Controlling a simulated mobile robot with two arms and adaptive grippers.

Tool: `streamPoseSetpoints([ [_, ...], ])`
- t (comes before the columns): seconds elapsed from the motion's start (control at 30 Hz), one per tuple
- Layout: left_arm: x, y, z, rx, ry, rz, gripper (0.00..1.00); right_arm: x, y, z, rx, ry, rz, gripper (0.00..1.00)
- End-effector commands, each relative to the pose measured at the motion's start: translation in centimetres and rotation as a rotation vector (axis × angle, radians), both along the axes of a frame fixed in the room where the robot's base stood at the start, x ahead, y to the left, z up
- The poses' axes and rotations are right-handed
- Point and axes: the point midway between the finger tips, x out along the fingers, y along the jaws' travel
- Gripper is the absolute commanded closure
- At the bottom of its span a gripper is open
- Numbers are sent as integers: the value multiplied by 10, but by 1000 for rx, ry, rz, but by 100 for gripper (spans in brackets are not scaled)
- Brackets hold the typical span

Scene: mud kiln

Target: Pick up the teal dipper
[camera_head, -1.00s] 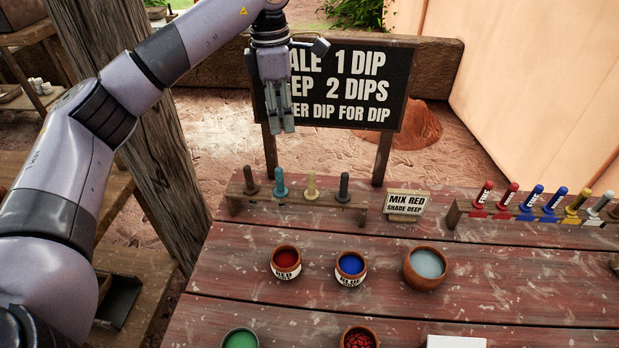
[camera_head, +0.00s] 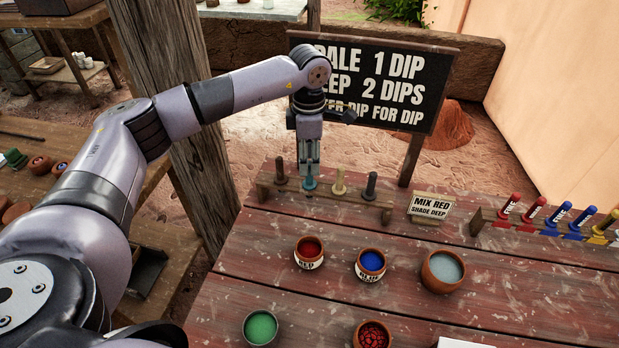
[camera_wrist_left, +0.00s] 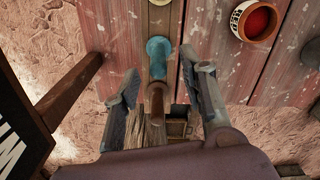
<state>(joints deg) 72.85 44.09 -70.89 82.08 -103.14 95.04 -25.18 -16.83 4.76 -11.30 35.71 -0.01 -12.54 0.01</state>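The teal dipper (camera_head: 310,184) stands upright in the wooden rack (camera_head: 330,196), second from the left in the head view. My left gripper (camera_head: 309,168) points down over it and hides its upper part. In the left wrist view, the gripper's two fingers (camera_wrist_left: 159,64) are spread apart. The teal dipper (camera_wrist_left: 159,46) shows in line with the gap between the fingertips. I cannot tell whether a finger touches it. My right gripper is in neither view.
A dark brown dipper (camera_head: 280,171) stands left of the teal one, a cream dipper (camera_head: 339,181) and a dark grey dipper (camera_head: 370,186) to its right. The lettered board (camera_head: 400,85) stands close behind. Red (camera_head: 309,248) and blue (camera_head: 371,262) cups stand in front.

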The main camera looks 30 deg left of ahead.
Motion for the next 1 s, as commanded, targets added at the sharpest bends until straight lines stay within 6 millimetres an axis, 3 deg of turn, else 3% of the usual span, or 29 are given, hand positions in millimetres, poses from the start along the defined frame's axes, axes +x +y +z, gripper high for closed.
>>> streamPoseSetpoints([
  [0.03,0,1,-6,1,6,1,61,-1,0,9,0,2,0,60],
  [0.2,1,1,-30,0,4,1,61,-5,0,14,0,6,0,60],
  [0.5,2,1,-36,1,0,1,61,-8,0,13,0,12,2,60],
  [1.0,2,0,-36,0,1,0,94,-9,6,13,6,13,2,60],
])
